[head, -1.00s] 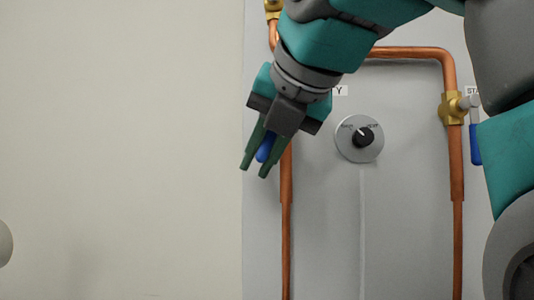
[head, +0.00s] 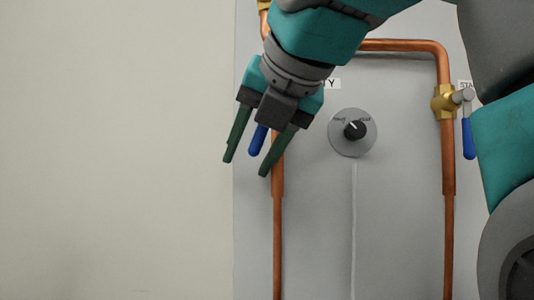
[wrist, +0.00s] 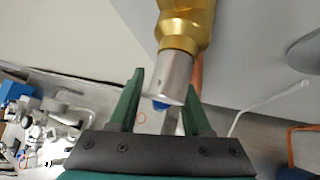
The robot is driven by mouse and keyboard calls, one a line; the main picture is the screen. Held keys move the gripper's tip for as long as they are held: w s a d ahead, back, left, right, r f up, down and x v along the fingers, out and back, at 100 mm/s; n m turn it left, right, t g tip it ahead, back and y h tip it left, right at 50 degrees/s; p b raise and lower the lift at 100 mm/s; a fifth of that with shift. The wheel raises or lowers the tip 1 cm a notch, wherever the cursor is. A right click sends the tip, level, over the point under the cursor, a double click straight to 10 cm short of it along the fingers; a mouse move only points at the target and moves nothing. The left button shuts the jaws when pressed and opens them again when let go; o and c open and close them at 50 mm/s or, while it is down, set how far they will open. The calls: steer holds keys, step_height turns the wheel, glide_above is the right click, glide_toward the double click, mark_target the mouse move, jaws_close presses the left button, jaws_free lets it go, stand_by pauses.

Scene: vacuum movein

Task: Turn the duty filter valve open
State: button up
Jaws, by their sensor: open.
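The duty filter valve is on the left copper pipe, under a label ending in "Y"; my gripper hides its body in the head view. Its blue lever (head: 257,140) points down, leaning slightly left at its lower end. My gripper (head: 246,167) is open, with one finger on each side of the lever and visible gaps to it. In the wrist view, the brass valve body (wrist: 186,24) and its silver stem (wrist: 175,75) are ahead of my open fingers. A bit of the blue lever (wrist: 160,104) shows between them.
A second brass valve (head: 444,102) with a hanging blue lever (head: 468,138) is on the right pipe, close to my arm. A round dial (head: 352,132) is on the grey panel (head: 400,220) between the pipes. The wall at left is bare.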

steer(key=shift+s+d+r, duration=0.1)
steer(key=shift+r, duration=0.1)
steer(key=s+d+p, duration=0.1)
steer(key=s+d, duration=0.4)
steer(key=s, duration=0.6)
steer(key=shift+s+d+r, duration=0.15)
steer(key=shift+d+r, duration=0.05)
steer(key=shift+d, duration=0.2)
